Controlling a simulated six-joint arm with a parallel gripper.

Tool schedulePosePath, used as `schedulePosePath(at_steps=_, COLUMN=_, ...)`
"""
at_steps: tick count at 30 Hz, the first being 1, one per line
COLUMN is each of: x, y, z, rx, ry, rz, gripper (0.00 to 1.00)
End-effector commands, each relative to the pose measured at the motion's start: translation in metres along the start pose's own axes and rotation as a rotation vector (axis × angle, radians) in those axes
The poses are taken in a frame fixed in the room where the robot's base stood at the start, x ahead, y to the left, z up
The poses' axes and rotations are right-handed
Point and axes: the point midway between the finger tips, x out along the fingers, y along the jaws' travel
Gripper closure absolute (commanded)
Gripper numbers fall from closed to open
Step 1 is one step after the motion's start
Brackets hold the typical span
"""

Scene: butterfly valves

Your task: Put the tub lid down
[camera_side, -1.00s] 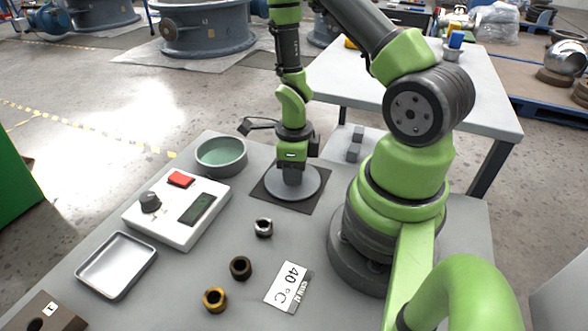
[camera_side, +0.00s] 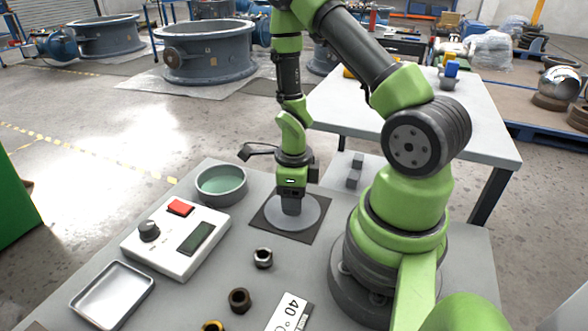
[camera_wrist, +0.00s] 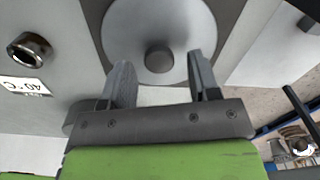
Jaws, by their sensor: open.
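The tub lid (camera_side: 305,213) is a grey disc lying flat on a dark square mat (camera_side: 263,223). In the wrist view the lid (camera_wrist: 128,30) shows a round knob (camera_wrist: 159,57) at its middle. My gripper (camera_side: 291,212) is directly above the lid in the side view. In the wrist view my gripper (camera_wrist: 160,72) is open, one finger on each side of the knob and apart from it. The open tub (camera_side: 221,184) stands left of the mat with a green inside.
A white control box (camera_side: 165,250) with a red button and an empty metal tray (camera_side: 111,294) are at the left. Metal rings (camera_side: 263,257) and a "40 °C" card (camera_side: 290,312) lie in front.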

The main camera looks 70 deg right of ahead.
Motion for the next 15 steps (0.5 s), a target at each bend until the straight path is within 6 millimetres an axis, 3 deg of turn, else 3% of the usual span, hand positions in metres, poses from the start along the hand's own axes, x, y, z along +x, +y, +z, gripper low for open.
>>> schedulePosePath(at_steps=15, x=-0.087, y=-0.001, z=0.001, rx=0.0, ry=-0.007, rz=-0.005, gripper=0.44)
